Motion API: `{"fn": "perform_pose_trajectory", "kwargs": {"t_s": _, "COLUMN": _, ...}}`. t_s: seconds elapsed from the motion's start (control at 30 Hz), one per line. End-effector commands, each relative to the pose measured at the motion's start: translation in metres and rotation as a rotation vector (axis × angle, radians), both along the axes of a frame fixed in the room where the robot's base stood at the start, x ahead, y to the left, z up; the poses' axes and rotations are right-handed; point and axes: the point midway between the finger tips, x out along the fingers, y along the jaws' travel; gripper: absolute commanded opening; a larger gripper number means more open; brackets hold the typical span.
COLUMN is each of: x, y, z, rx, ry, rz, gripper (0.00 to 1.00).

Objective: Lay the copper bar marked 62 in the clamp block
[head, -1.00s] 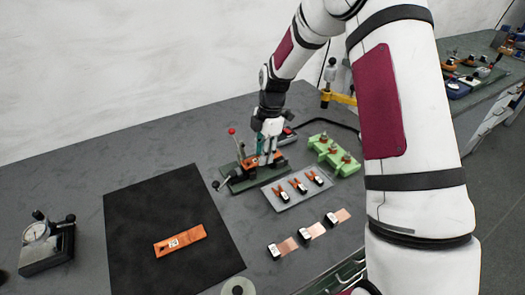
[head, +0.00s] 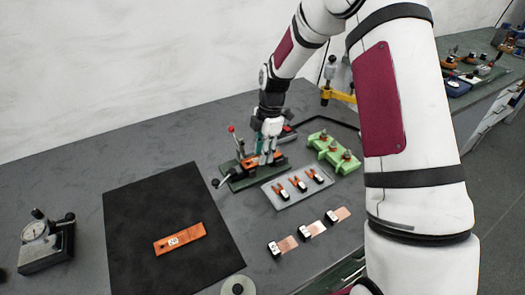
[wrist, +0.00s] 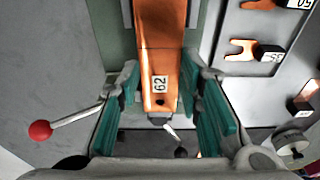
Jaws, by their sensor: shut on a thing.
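The copper bar marked 62 (wrist: 160,60) runs lengthwise up the middle of the wrist view, label facing up. My gripper (wrist: 166,115) has its teal-padded fingers on either side of the bar and is shut on it. In the head view my gripper (head: 266,158) is low over the clamp block (head: 240,178), a dark green base with a red-knobbed lever (head: 232,130). My fingers partly hide the bar and block there. I cannot tell whether the bar rests fully on the block.
A grey tray (head: 283,202) with copper forks stands just right of the block, and a green holder (head: 333,152) lies beyond it. Several labelled copper pieces (head: 312,230) lie in front. Another copper bar (head: 180,239) lies on a black mat (head: 135,215). A gauge (head: 46,240) stands at left.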

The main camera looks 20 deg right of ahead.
Motion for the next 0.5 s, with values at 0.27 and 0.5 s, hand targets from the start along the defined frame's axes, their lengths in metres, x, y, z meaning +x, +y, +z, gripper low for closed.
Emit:
{"fn": "perform_pose_trajectory", "kwargs": {"t_s": 0.27, "x": 0.0001, "y": 0.0001, "z": -0.0031, "rx": 0.0, "ry": 0.0, "rz": 0.0, "gripper": 0.0}}
{"fn": "perform_pose_trajectory", "kwargs": {"t_s": 0.5, "x": 0.0, "y": 0.0002, "z": -0.0057, "rx": 0.0, "ry": 0.0, "rz": 0.0, "gripper": 0.0}}
